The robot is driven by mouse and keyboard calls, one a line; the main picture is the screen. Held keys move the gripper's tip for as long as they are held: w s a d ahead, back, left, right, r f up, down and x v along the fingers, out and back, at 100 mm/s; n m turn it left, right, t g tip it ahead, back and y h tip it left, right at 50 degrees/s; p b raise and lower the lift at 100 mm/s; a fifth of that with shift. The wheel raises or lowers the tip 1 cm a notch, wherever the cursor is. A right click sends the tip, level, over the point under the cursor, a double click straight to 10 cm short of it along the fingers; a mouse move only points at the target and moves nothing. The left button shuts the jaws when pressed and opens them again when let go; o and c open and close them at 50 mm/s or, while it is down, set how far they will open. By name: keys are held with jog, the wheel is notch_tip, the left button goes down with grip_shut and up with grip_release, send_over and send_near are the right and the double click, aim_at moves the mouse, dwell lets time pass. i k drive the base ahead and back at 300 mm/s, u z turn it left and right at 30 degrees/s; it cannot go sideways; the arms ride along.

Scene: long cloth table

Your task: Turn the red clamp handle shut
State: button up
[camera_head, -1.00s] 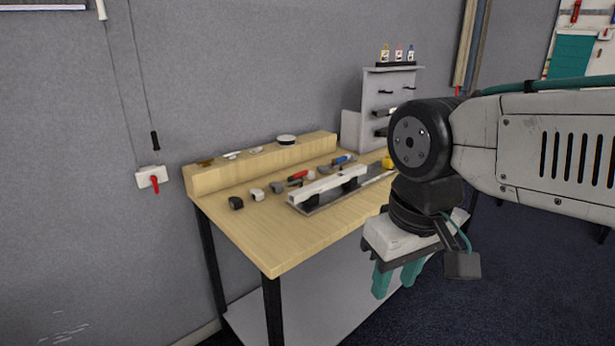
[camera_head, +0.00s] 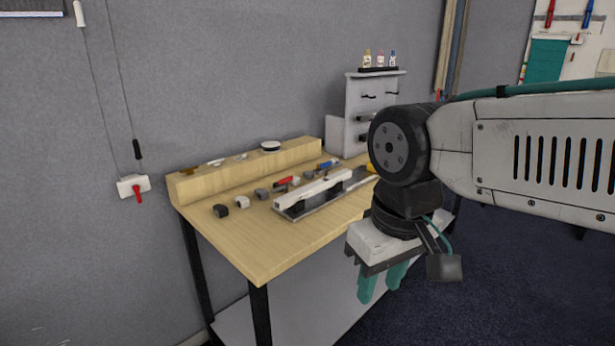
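A small red handle (camera_head: 285,181) lies among small items on the wooden workbench (camera_head: 268,236), behind a long pale bar fixture (camera_head: 313,191). It is too small to tell whether it belongs to a clamp or how far it is turned. Another red handle (camera_head: 138,194) hangs down from a white box on the wall, left of the bench. My gripper (camera_head: 381,284) has two teal fingers pointing down with a gap between them. It is empty, in front of the bench's right side, and touches neither red handle.
Several small dark and grey blocks (camera_head: 221,210) line the bench top. A wooden ledge (camera_head: 226,180) runs along its back. A grey cabinet (camera_head: 372,100) with small bottles on top stands at the far end. The bench's near left corner is clear.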

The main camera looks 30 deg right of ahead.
aim_at(284, 181)
jog(key=k, duration=0.65)
jog(key=z, duration=0.65)
jog(key=i, duration=1.25)
jog(key=u, duration=0.7)
jog(key=i, duration=0.4)
jog(key=u, duration=0.45)
